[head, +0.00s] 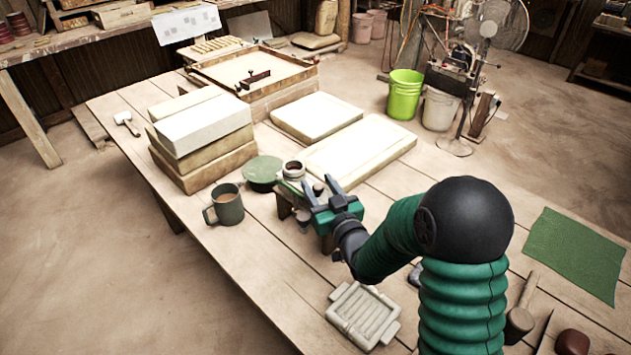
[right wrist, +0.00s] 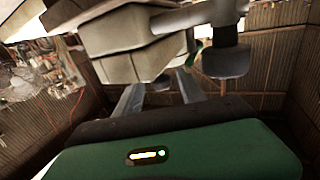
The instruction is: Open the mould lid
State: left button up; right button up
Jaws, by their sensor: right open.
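My right gripper (head: 321,190) is open and empty, its two fingers pointing up and away over the middle of the table. Just beyond it is a small low stand with pale and dark parts (head: 284,206), largely hidden by the gripper. In the right wrist view a pale blocky body (right wrist: 130,55) with a dark rounded knob (right wrist: 226,62) is close in front of the open fingers (right wrist: 157,92); contact cannot be told. I cannot tell surely which part is the mould lid. A pale ridged piece with side lugs (head: 362,315) lies flat nearer me. My left gripper is not in view.
A mug (head: 226,205), a green disc (head: 262,173) and a small jar (head: 293,171) stand close left of and behind the gripper. Stacked pale blocks (head: 203,137) and slabs (head: 361,150) lie beyond. A green cloth (head: 576,254) and a mallet (head: 521,318) are at right.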

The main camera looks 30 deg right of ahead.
jog(key=shift+d+f, duration=0.1)
jog(key=c, duration=0.4)
jog(key=shift+w+a, duration=0.1)
jog(key=shift+a, duration=0.2)
grip_shut()
jog(key=shift+d, duration=0.1)
dwell(0.4)
